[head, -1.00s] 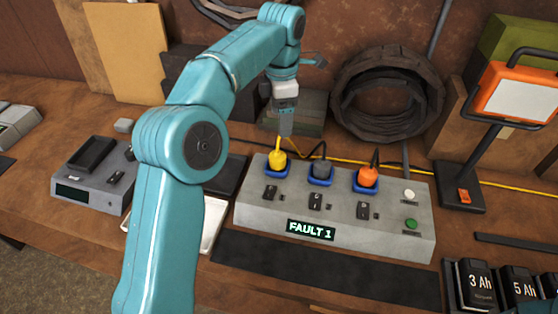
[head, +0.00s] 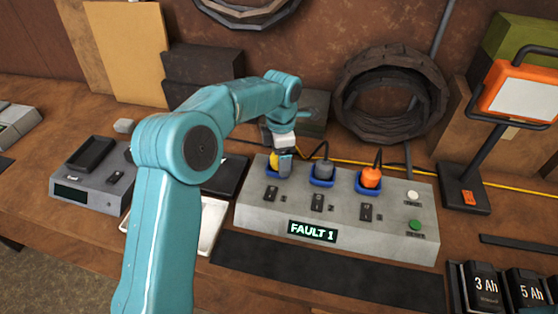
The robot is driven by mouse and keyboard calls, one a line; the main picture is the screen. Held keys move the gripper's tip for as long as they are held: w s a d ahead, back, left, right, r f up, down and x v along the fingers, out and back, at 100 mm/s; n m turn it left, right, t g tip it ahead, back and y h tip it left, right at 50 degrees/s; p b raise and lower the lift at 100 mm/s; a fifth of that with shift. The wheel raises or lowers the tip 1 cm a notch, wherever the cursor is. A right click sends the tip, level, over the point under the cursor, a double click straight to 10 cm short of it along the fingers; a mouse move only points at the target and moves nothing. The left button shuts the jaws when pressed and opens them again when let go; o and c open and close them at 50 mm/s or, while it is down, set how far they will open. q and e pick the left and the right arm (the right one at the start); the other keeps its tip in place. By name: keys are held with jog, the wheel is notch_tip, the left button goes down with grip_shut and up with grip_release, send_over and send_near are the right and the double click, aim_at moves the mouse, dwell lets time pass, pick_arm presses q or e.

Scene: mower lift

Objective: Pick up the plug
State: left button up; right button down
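A grey socket box (head: 270,218) with a "FAULT 1" display stands on the bench, with three plugs in blue-rimmed sockets. The yellow plug (head: 273,160) is in the left socket, the grey-blue plug (head: 323,169) in the middle and the orange plug (head: 371,178) in the right one. My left gripper (head: 285,167) has its fingers down at the yellow plug and partly covers it. From this angle I cannot tell whether the fingers are closed on it. My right gripper is not in view.
An orange work lamp (head: 515,95) stands at the right, with batteries (head: 482,290) in front. A dark coil (head: 392,95) leans on the wall. A grey device (head: 92,185) and a white tray (head: 212,222) are at the left. A black mat (head: 330,272) lies bare in front of the box.

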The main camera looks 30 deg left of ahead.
pick_arm(q)
jog(key=c, duration=1.1)
notch_tip(320, 180, up, 20)
jog(key=p, duration=0.4)
